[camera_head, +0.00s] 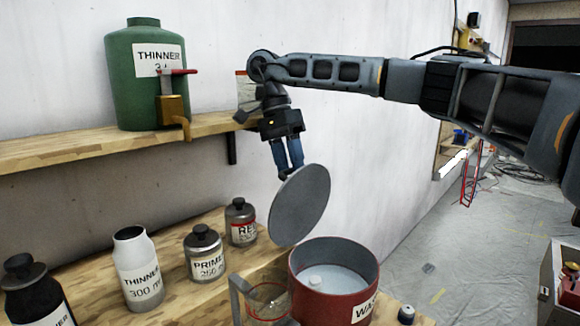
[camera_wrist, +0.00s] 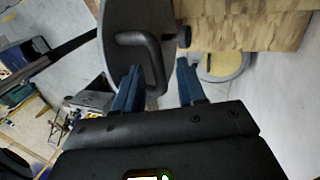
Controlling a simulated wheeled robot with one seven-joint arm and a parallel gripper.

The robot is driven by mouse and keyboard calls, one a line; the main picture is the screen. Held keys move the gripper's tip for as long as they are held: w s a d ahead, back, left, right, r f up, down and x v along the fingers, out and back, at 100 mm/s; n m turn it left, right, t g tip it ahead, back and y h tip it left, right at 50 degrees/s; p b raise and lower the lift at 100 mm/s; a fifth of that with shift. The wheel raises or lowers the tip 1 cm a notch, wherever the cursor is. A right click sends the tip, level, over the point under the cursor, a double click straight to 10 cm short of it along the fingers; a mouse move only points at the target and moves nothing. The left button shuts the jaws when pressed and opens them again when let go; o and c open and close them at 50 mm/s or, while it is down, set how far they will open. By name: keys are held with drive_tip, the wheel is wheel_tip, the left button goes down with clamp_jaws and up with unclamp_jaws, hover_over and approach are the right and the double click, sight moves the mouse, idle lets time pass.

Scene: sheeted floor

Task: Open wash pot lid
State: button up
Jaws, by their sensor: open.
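The red wash pot (camera_head: 318,299) stands on the bench, its mouth uncovered, with pale contents inside. Its round grey lid (camera_head: 300,205) is tilted steeply above the pot's back-left rim. Whether the lid is joined to the pot is not clear. My gripper (camera_head: 288,174) is at the lid's upper edge, fingers pointing down, partly behind the lid. In the wrist view, my gripper (camera_wrist: 158,70) is open. The lid (camera_wrist: 115,25) and its dark bar handle (camera_wrist: 140,42) lie by the left finger. I cannot tell whether they touch.
A clear beaker (camera_head: 266,300) stands left of the pot. The red-labelled jar (camera_head: 241,222), primer jar (camera_head: 204,254) and white thinner bottle (camera_head: 137,268) line the bench. A green thinner container (camera_head: 147,75) with a tap sits on the shelf (camera_head: 70,150) above.

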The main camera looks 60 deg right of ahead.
drive_tip(key=v, duration=0.7)
drive_tip(key=shift+b, duration=0.45)
